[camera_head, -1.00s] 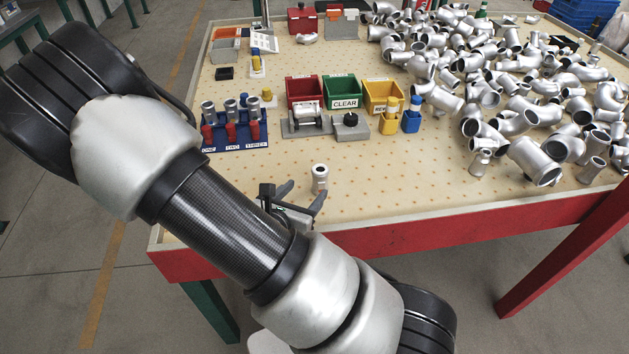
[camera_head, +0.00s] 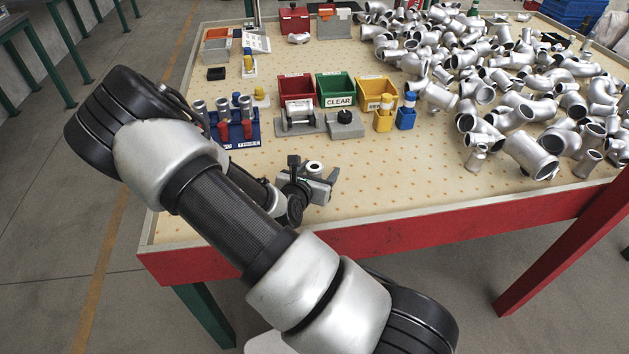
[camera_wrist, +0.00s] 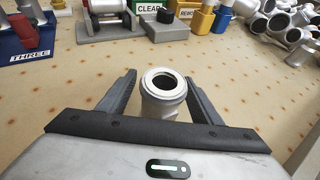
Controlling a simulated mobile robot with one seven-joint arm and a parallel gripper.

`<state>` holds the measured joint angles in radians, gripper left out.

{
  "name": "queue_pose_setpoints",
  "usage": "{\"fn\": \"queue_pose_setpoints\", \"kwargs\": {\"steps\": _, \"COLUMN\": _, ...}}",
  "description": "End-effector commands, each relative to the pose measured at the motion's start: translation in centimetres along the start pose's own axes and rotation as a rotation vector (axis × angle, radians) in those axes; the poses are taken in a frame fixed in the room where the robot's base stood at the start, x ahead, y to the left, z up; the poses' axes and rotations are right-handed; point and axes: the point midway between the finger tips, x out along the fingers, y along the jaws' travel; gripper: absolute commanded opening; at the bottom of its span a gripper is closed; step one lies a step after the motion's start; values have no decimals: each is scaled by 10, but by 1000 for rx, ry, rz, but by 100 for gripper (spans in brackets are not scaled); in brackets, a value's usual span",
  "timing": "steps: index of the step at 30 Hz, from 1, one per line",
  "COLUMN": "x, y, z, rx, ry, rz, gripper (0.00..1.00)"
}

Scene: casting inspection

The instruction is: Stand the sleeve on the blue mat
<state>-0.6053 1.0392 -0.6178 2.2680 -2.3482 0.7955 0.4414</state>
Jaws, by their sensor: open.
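The silver sleeve (camera_wrist: 163,95), a short hollow tube with a wide collar at its top, stands upright on the perforated tabletop. In the head view its top ring (camera_head: 314,166) shows, and my gripper hides most of its lower part. My gripper (camera_wrist: 161,82) is open, with one dark finger on each side of the sleeve. A gap shows between the sleeve and each finger near the tips. In the head view my gripper (camera_head: 312,174) is low over the table near its front left. I cannot make out a blue mat in either view.
A blue rack (camera_head: 240,138) with upright tubes stands left of my gripper. Behind are a grey fixture (camera_head: 299,124), a grey block with a black knob (camera_head: 345,130), and red, green and yellow bins (camera_head: 372,92). Piled castings (camera_head: 500,90) fill the right. The table's front middle is clear.

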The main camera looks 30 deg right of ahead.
Motion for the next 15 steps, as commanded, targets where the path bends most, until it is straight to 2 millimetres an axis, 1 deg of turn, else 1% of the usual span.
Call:
{"fn": "queue_pose_setpoints", "kwargs": {"steps": 7, "x": 2, "y": 0, "z": 0, "rx": 0, "ry": 1, "rz": 0, "gripper": 59}}
{"fn": "queue_pose_setpoints", "kwargs": {"steps": 14, "x": 2, "y": 0, "z": 0, "rx": 0, "ry": 1, "rz": 0, "gripper": 20}}
{"fn": "queue_pose_setpoints", "kwargs": {"steps": 15, "x": 2, "y": 0, "z": 0, "rx": 0, "ry": 1, "rz": 0, "gripper": 13}}
